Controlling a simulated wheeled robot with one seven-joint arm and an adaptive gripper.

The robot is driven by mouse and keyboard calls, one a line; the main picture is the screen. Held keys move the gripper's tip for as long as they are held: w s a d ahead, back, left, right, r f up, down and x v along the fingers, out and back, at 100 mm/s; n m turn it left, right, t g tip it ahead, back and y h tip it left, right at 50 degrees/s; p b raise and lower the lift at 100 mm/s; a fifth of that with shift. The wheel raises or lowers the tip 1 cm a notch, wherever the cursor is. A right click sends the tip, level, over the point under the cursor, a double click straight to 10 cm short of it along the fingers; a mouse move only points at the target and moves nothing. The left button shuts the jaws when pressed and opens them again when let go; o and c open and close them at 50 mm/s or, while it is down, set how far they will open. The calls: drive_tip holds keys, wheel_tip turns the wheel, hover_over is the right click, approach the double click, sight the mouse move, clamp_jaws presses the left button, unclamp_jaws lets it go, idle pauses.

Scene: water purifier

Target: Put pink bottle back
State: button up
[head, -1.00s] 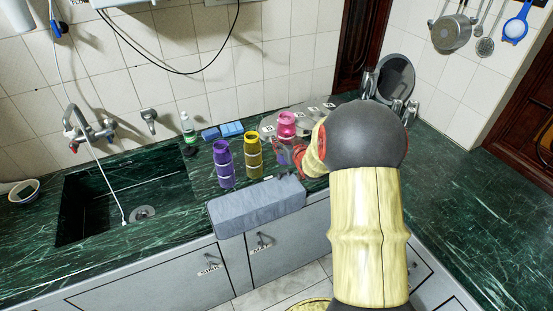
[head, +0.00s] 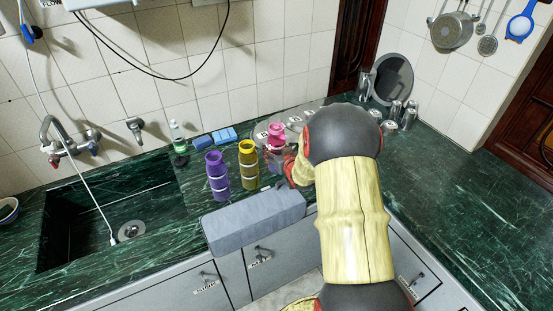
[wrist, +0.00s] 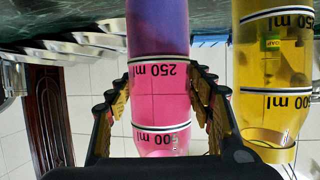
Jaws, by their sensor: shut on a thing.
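The pink bottle (head: 276,132) is upright at the right end of a row on the green counter, beside the yellow bottle (head: 248,165). The purple bottle (head: 217,176) stands left of the yellow one. My gripper (head: 289,163) reaches in from the right and is shut around the pink bottle. In the wrist view, which is upside down, my gripper's fingers (wrist: 160,84) flank the bottle's pink part (wrist: 160,108); its other end looks purple-blue. The yellow bottle (wrist: 275,70) is close on the right there. I cannot tell whether the pink bottle's base touches the counter.
A grey padded block (head: 252,221) lies at the counter's front edge. The sink (head: 105,225) is at left. Blue sponges (head: 214,138) and a soap bottle (head: 178,138) stand behind. Metal cups (head: 396,112) are at right. The counter right of my arm is clear.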

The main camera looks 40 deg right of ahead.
drive_tip(key=shift+f+b, duration=0.3)
drive_tip(key=shift+f, duration=1.25)
drive_tip(key=shift+f, duration=0.1)
drive_tip(key=shift+f, duration=0.15)
drive_tip(key=o, duration=1.6)
drive_tip(key=shift+o, duration=0.2)
